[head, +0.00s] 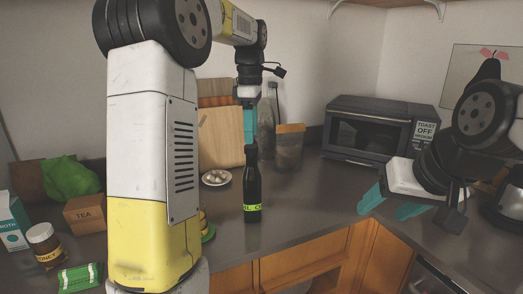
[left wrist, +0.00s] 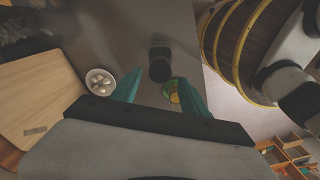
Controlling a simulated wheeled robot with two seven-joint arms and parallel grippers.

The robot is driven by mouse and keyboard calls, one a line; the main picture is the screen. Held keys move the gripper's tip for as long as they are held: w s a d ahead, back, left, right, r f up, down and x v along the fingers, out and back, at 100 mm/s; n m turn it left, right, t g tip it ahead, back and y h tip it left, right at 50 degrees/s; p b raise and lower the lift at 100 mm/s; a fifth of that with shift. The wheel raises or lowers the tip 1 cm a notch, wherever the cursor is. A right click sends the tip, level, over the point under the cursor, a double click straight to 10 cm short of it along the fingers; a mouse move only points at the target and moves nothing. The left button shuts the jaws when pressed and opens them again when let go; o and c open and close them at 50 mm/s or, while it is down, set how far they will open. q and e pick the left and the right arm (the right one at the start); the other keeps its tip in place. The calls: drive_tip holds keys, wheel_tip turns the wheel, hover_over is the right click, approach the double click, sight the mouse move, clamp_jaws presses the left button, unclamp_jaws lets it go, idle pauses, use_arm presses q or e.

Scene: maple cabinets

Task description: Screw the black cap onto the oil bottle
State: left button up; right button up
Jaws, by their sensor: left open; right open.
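The dark oil bottle (head: 252,190) stands upright on the grey counter, with a yellow-green label band low on it. Its narrower top (head: 251,154) is black; I cannot tell whether the cap is seated there. My left gripper (head: 250,140) points down at the bottle's top, with its teal fingers open. In the left wrist view a dark cylinder, apparently the bottle (left wrist: 160,62), shows beyond the gap between the open fingers (left wrist: 160,88), which hold nothing. My right gripper (head: 385,205) is open and empty, low at the right, well apart from the bottle.
A plate of eggs (head: 216,178) and a cutting board (head: 220,138) are behind and left of the bottle. A clear bottle (head: 267,125) and a brown-topped container (head: 289,148) stand behind it. A toaster oven (head: 368,132) is at the back right. Counter right of the bottle is clear.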

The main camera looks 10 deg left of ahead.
sight(251, 146)
use_arm(q)
drive_tip(key=shift+f, duration=1.85)
clamp_jaws()
drive_tip(key=m, duration=0.6)
drive_tip(key=shift+f, duration=0.1)
